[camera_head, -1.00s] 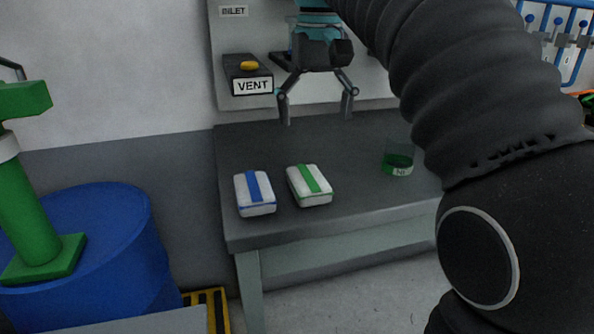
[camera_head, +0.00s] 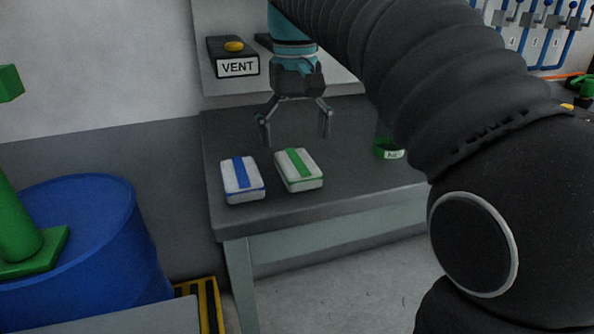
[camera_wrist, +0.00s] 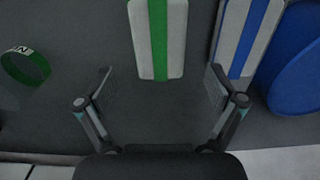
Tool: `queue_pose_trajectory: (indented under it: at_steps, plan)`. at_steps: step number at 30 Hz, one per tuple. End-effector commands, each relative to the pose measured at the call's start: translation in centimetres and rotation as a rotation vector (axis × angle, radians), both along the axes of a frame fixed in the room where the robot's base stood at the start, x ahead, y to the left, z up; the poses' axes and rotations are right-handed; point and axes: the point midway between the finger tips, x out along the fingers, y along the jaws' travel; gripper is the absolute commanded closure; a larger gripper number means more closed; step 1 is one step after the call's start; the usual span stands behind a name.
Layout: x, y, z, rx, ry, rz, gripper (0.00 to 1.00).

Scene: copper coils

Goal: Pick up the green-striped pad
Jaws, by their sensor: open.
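The green-striped pad (camera_head: 299,170) is a white, rounded block with a green band, lying flat on the dark table. It also shows in the wrist view (camera_wrist: 175,45), at the top centre, cut off by the frame edge. My gripper (camera_head: 296,141) is open and empty above the table, a little behind the pad in the head view. In the wrist view my gripper (camera_wrist: 160,72) has its two fingers spread wide, with the pad's near end roughly between the tips and no contact visible.
A blue-striped pad (camera_head: 241,178) lies just left of the green-striped one, with a narrow gap. A VENT box (camera_head: 233,58) is on the shelf behind. A blue drum (camera_head: 85,245) stands left of the table.

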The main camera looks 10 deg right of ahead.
Motion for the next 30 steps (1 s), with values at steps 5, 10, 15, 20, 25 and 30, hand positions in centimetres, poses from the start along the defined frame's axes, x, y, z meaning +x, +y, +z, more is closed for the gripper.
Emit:
queue_pose_trajectory:
  at_steps: [5,10,15,20,25,30]
  plan:
    - [0.3,0.0,-2.2,-0.001,0.003,-0.001,0.06]
    - [0.4,0.0,-4.4,0.000,0.001,-0.001,0.06]
    - [0.4,0.0,-5.1,0.000,0.000,-0.002,0.06]
    - [0.4,0.0,-5.1,0.000,0.000,-0.002,0.06]
    - [0.4,0.0,-5.0,0.000,0.000,-0.002,0.44]
    - [0.4,0.0,-5.1,0.000,0.000,-0.001,0.60]
